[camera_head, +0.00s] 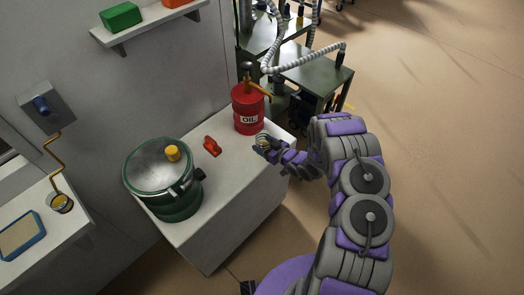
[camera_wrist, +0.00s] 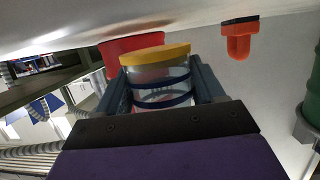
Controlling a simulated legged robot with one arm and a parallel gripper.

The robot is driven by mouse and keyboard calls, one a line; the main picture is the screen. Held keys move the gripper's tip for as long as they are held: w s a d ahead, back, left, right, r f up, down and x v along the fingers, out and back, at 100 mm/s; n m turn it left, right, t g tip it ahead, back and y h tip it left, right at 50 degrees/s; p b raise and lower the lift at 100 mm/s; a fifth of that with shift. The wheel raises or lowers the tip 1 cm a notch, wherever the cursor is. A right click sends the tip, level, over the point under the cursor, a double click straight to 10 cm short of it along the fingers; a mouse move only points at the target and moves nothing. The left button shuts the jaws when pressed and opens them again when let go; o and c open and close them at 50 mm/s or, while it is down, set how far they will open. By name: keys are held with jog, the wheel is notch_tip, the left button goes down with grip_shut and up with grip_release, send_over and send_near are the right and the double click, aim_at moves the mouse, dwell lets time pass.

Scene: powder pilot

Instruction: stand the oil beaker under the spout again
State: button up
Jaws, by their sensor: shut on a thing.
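A clear beaker with dark blue bands and a yellow end (camera_wrist: 160,82) is between the fingers of my gripper (camera_wrist: 165,95), which is shut on it. The wrist view looks upside down, with the yellow end toward the white counter. In the head view my gripper (camera_head: 266,146) is at the counter's right edge, just in front of the red OIL drum (camera_head: 248,112). The drum's brass spout (camera_head: 262,90) points right, above and behind my gripper. I cannot tell whether the beaker touches the counter.
A red-orange object (camera_head: 212,146) and a green lidded pot (camera_head: 165,180) stand left on the white counter (camera_head: 222,205). Another small vessel (camera_head: 62,203) sits under a bent pipe at far left. A dark metal cart (camera_head: 315,75) stands behind. The counter's front is clear.

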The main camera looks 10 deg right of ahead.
jog(key=w+d, duration=0.3)
jog(key=w, duration=0.1)
jog(key=shift+w+d+f, duration=0.1)
jog(key=shift+d+f, duration=0.1)
jog(key=shift+f, duration=0.1)
jog(key=shift+w+a+f+b, duration=0.1)
jog(key=shift+w+b, duration=0.35)
jog(key=shift+w, duration=0.4)
jog(key=shift+w+d+f, duration=0.1)
jog(key=shift+w+d, duration=0.1)
jog(key=shift+d, duration=0.4)
jog(key=shift+a+f, duration=0.1)
jog(key=shift+a, duration=0.2)
jog(key=shift+d+f, duration=0.2)
jog(key=shift+f, duration=0.2)
jog(key=o, duration=1.5)
jog(key=shift+a, duration=0.1)
jog(key=shift+o, duration=0.3)
jog(key=shift+r, duration=0.1)
